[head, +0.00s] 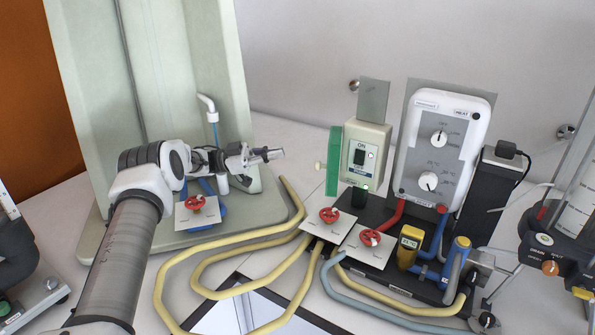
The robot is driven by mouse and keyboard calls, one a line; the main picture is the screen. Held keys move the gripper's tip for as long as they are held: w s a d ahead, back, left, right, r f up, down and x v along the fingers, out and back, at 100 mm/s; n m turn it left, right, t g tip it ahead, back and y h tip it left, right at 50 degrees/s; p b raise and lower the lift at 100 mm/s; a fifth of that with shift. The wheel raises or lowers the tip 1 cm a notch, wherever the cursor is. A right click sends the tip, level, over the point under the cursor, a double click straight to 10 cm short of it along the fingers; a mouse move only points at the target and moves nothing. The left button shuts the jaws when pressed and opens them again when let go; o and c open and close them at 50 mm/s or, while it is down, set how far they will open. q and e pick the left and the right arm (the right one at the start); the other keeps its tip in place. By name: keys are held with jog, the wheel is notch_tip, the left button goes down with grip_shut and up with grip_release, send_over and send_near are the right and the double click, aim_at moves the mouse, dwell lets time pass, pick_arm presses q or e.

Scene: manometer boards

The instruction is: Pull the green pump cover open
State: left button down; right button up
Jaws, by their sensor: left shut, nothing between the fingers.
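The green pump cover (333,161) is a flat upright panel at the left side of a cream switch box (368,151). It stands swung out from the box, and the box's front with its dark switch and ON label is uncovered. A small pale knob (319,166) sticks out on the cover's left side. My left gripper (279,154) is shut and empty. It points right, towards the knob, with a visible gap between them. My right gripper is not in view.
A white heater unit (441,150) with two dials stands right of the switch box. Red valves on white plates (329,215) and yellow hoses (205,246) lie in front. A pale green board (165,75) stands behind my left arm. A dark device (20,265) is at far left.

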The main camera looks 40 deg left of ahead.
pick_arm(q)
jog(key=d+r+t+y+b, duration=0.25)
jog(key=d+t+y, duration=0.4)
jog(key=t, duration=0.55)
jog(key=s+d+f+m+g+y, duration=0.4)
jog(key=s+d+f+m+y, duration=0.15)
jog(key=s+d+y, duration=0.5)
jog(key=shift+n, duration=0.45)
jog(key=w+p, duration=0.1)
jog(key=w, duration=0.8)
jog(key=shift+w+r, duration=0.15)
jog(key=shift+w, duration=0.1)
jog(key=w+a+p, duration=0.2)
jog(key=a+p, duration=0.1)
jog(key=a, duration=0.7)
jog(key=shift+w+a+p, duration=0.2)
jog(key=shift+p, duration=0.1)
